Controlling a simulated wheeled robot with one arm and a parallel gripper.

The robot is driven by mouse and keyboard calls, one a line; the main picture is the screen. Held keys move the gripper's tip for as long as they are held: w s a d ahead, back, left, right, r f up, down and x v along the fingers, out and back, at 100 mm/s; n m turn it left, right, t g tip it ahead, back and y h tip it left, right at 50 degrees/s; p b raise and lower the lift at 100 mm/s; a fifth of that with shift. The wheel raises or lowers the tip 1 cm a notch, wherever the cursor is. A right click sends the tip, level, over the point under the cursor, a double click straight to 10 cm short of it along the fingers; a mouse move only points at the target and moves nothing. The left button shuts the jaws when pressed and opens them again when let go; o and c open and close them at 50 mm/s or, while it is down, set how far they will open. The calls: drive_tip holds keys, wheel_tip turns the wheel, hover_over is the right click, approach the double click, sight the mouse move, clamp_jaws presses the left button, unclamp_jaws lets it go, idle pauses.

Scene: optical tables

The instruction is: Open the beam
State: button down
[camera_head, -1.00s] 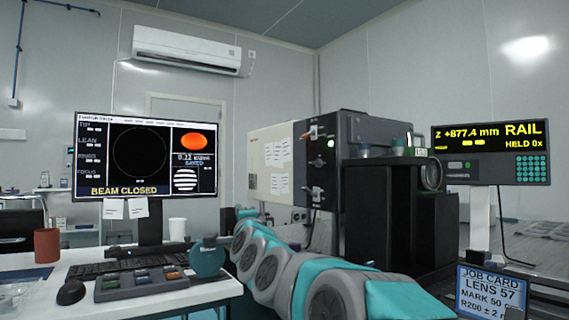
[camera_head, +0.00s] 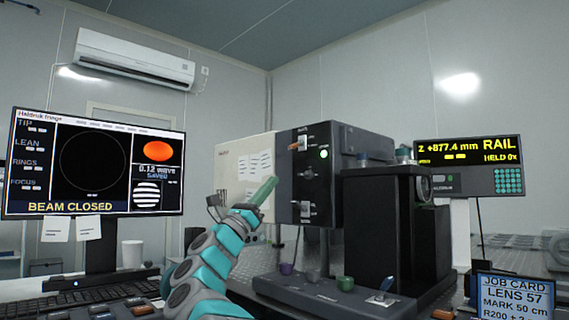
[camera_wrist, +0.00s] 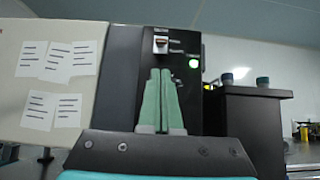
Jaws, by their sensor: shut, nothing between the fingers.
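The monitor (camera_head: 93,165) at left reads "BEAM CLOSED" over a black display. My gripper (camera_head: 270,184) is shut and empty, raised in front of the box to the left of the panel. In the wrist view its green fingers (camera_wrist: 161,98) stand together below a switch (camera_wrist: 161,43). The lamp (camera_wrist: 194,63) shows right of that switch. Contact with the panel cannot be told.
A black housing (camera_head: 378,225) stands right of the panel. A dark tray (camera_head: 325,295) with several small coloured knobs or cups lies below it. The rail readout (camera_head: 470,165) shows +877.4 mm. A job card (camera_head: 512,298) stands at lower right. A white cup (camera_head: 133,254) stands by the monitor.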

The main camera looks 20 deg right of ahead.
sight(294, 146)
drive_tip(key=p+x, duration=0.3)
drive_tip(key=x, duration=0.7)
idle(0.5)
drive_tip(key=shift+s+a+r+g+y+p, duration=0.2)
drive_tip(key=shift+a+r+g+y+p, duration=0.15)
drive_tip(key=shift+y+p, duration=0.55)
idle(0.6)
